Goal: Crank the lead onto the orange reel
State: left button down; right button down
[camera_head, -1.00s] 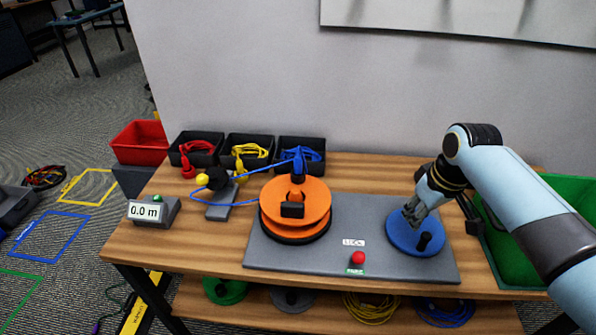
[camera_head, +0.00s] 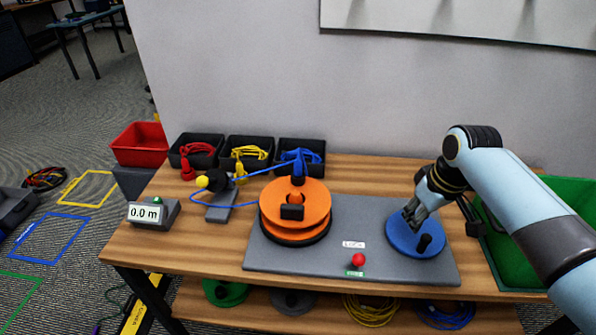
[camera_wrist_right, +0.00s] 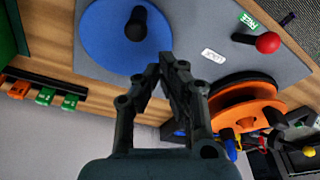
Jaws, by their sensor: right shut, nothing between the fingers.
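The orange reel (camera_head: 312,197) stands on the grey base plate (camera_head: 343,228). It also shows in the right wrist view (camera_wrist_right: 235,100). A blue lead (camera_head: 222,206) runs from the counter stand to the reel. The blue crank disc (camera_head: 405,243) is on the right of the plate, with its black handle knob (camera_head: 425,240) upright at the front. The knob also shows in the right wrist view (camera_wrist_right: 137,25). My right gripper (camera_head: 412,222) is shut and empty, over the disc behind the knob, apart from it. My left gripper is not in view.
A red lock knob (camera_head: 358,259) sits at the plate's front. The meter (camera_head: 148,212) reads 0.0 m at the left. Black bins (camera_head: 248,152) with red, yellow and blue leads stand at the back. A green tray (camera_head: 488,237) is at the right.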

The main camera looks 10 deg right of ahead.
aim_at(402, 243)
jog(key=shift+f+b, duration=1.85)
jog(key=shift+f, duration=1.05)
